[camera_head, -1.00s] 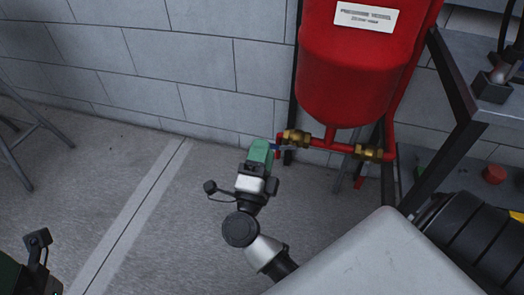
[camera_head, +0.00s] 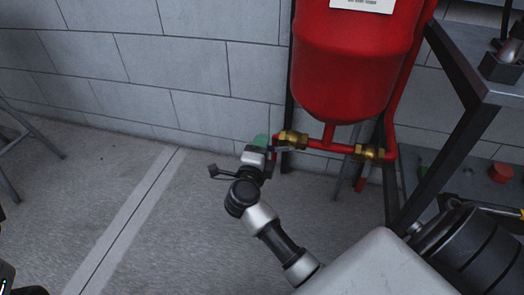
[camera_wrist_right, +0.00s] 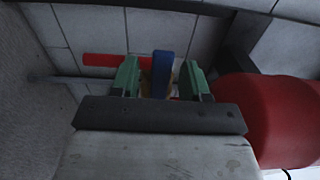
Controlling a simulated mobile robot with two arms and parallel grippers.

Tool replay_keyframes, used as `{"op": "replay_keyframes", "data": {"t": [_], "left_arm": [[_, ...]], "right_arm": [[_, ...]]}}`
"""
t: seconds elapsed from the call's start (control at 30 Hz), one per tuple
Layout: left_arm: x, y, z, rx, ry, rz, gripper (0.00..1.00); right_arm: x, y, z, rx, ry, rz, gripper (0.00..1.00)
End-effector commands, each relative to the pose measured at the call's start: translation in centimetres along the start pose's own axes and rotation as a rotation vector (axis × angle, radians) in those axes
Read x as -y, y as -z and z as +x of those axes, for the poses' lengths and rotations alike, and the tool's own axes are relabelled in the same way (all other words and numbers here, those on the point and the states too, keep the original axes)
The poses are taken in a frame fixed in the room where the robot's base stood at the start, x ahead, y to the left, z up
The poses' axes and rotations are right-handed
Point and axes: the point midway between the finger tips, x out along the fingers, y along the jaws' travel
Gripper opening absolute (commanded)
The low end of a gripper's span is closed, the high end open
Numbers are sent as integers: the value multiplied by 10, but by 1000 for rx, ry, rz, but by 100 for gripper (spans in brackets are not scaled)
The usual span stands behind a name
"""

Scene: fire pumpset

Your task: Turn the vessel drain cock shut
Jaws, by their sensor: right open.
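The red pressure vessel (camera_head: 350,60) hangs by the wall with a red pipe tee below it. A brass cock (camera_head: 292,138) sits on the left branch of the tee, beside my right gripper. In the right wrist view, a blue lever (camera_wrist_right: 162,70) stands upright between the green fingers of my right gripper (camera_wrist_right: 162,78). The gripper is open, with a gap showing on both sides of the lever. In the head view the right gripper (camera_head: 262,142) hides most of the lever. My left gripper's fingers are out of view.
A second brass valve (camera_head: 369,153) sits on the right branch of the red pipe (camera_head: 328,144). A dark metal frame (camera_head: 455,150) stands to the right, with black cylindrical machinery (camera_head: 470,250) below. The grey block wall (camera_head: 200,70) is close behind. The floor to the left is open.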

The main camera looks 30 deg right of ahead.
Motion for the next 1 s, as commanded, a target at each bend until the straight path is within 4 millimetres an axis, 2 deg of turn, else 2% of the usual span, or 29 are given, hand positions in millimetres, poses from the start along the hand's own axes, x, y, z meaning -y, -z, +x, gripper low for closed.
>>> {"op": "replay_keyframes", "data": {"t": [0.13, 0.37, 0.67, 1.0], "left_arm": [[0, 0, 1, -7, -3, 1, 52], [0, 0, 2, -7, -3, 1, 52], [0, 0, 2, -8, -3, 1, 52], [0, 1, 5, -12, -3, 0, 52]], "right_arm": [[0, 0, 7, 0, 0, 0, 46], [0, 0, 7, 0, 0, 0, 46], [0, 0, 7, 0, 0, 0, 1], [0, 0, 7, 0, -2, -10, 0]]}}
